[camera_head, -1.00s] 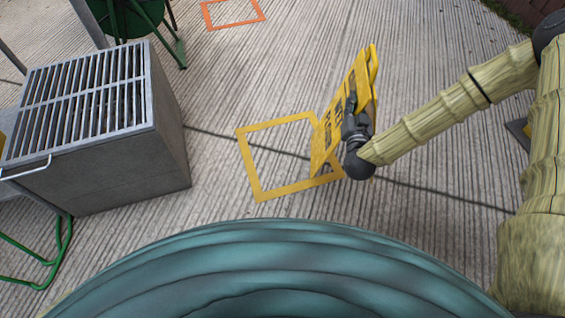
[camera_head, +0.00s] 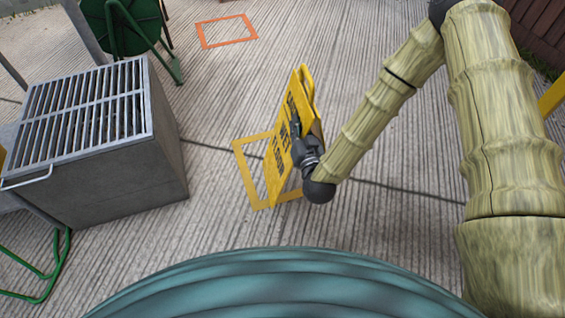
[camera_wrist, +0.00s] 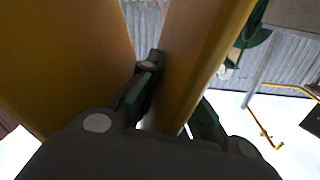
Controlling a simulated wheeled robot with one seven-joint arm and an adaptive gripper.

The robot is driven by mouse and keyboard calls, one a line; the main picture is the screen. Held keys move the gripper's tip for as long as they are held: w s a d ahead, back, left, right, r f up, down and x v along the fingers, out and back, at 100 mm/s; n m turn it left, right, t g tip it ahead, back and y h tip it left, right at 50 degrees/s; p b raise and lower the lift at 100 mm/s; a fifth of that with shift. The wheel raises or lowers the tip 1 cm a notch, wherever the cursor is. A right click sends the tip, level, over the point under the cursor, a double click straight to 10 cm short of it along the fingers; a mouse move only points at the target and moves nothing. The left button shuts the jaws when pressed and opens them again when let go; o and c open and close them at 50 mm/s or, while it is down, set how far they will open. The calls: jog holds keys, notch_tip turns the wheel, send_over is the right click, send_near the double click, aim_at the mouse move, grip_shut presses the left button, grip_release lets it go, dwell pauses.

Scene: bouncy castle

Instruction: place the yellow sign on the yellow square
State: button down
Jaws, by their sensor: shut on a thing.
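The yellow sign (camera_head: 292,122), a folding wet-floor board with black lettering, stands tilted in my gripper (camera_head: 299,135) in the head view. My gripper is shut on one panel of the sign near its middle. In the wrist view the fingers (camera_wrist: 170,100) close around a yellow panel edge (camera_wrist: 195,55). The yellow square (camera_head: 244,172) is an outline on the ground. The sign overlaps its right part in the head view and hides some of it. I cannot tell whether the sign's lower edge touches the ground.
A grey box with a metal grate (camera_head: 100,140) stands to the left of the square. A green chair (camera_head: 130,30) is behind it. An orange square outline (camera_head: 227,31) lies farther back. The ground between the yellow and orange squares is clear.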

jog(key=s+a+n+y, duration=0.2)
jog(key=s+a, duration=0.1)
jog(key=a, duration=0.3)
jog(key=w+b, duration=0.1)
jog(key=w, duration=0.4)
jog(key=w+b, duration=0.2)
jog(key=w, duration=0.3)
jog(key=w+b, duration=0.2)
jog(key=w, duration=0.3)
jog(key=shift+w+d+f, duration=0.25)
jog(key=shift+w+f, duration=0.05)
jog(key=shift+f, duration=0.1)
jog(key=shift+w+f+b, duration=0.2)
jog(key=shift+f+b, duration=0.05)
jog(key=shift+b, duration=0.2)
jog(key=shift+f+b, duration=0.95)
jog(key=shift+f, duration=0.65)
jog(key=c, duration=1.6)
grip_release()
